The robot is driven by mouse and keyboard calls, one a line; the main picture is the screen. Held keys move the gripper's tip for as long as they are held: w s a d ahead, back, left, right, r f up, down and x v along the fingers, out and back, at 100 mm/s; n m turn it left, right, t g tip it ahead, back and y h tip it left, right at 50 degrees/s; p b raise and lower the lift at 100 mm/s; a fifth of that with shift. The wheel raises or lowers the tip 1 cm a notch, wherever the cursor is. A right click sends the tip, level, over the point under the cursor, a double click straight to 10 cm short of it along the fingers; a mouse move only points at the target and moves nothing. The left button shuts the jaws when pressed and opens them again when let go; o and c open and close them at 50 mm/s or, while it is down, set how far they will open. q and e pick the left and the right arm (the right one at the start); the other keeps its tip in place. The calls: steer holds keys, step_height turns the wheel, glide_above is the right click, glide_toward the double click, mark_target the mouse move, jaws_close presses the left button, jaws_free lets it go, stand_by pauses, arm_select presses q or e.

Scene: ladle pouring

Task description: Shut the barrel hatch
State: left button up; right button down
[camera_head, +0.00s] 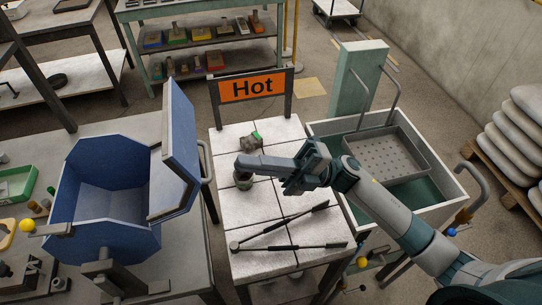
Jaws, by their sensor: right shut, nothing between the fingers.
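The blue barrel (105,235) stands on the left table, with its opening facing up and its inside visible. Its hatch (181,140) is a blue panel with a pale edge, standing raised and open on the barrel's right side. A bar handle (208,175) shows at the hatch's right. My right gripper (240,161) reaches in from the right over the white-tiled table. Its fingers are shut, empty, and point left toward the hatch, with a gap between them. My left gripper is not in view.
A small dark round object (243,181) shows just below my fingertips. Long-handled tongs (285,246) lie on the tiled table (235,211). An orange "Hot" sign (252,86) stands behind. A basin with a perforated tray (397,152) is at right.

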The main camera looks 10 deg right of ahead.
mark_target(198, 159)
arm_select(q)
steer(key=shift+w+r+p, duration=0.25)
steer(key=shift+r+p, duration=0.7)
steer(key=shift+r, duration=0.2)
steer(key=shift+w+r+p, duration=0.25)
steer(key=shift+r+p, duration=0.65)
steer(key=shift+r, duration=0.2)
arm_select(e)
steer(key=shift+x, duration=3.45)
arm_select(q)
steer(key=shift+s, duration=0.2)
